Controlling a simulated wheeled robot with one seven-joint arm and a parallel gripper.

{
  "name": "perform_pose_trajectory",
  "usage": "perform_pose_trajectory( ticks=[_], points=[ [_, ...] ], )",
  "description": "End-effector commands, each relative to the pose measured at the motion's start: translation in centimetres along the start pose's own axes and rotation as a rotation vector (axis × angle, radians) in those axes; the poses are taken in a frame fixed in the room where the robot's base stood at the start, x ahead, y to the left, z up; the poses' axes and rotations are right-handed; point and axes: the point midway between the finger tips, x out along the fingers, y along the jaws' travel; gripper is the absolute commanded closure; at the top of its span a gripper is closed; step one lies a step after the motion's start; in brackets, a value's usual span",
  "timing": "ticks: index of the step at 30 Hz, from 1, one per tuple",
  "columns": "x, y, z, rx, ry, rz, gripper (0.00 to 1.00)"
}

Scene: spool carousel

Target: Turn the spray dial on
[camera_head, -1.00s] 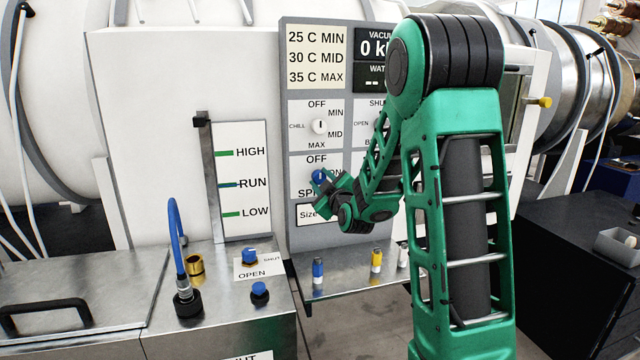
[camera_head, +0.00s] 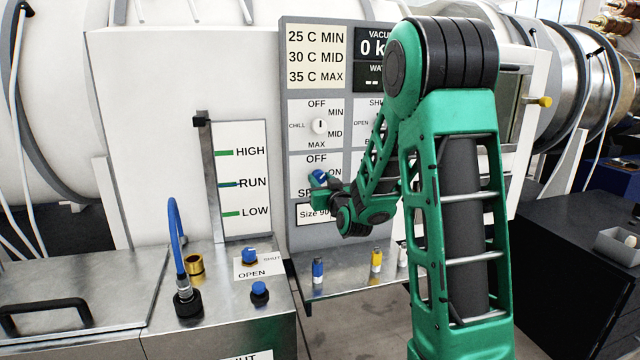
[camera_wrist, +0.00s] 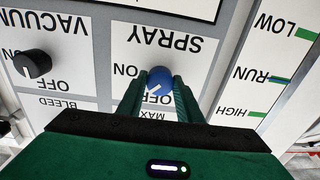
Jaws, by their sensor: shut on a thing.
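The spray dial is a blue round knob (camera_wrist: 159,76) with a white pointer mark, under the upside-down SPRAY label in the wrist view. My gripper (camera_wrist: 161,88) is shut on it, one green finger on each side. In that view the pointer slants to the lower left, between the ON word at left and the side hidden by my gripper. In the head view the blue dial (camera_head: 319,176) sits on the grey panel (camera_head: 296,244), below OFF and left of ON. My gripper (camera_head: 322,183) partly covers it and the SPRAY label.
A black vacuum dial (camera_wrist: 33,64) is beside the spray dial in the wrist view. The chill dial (camera_head: 320,126) is above it in the head view.

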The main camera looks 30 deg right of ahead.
Motion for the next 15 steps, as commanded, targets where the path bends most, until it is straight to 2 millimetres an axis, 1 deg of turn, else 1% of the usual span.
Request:
perform_pose_trajectory(
  ticks=[1, 15],
  points=[
    [-0.03, -0.54, 0.08, 0.048, -0.001, -0.008, 0.90],
    [-0.05, -0.55, 0.15, 0.484, 0.009, 0.006, 0.90]
  ],
)
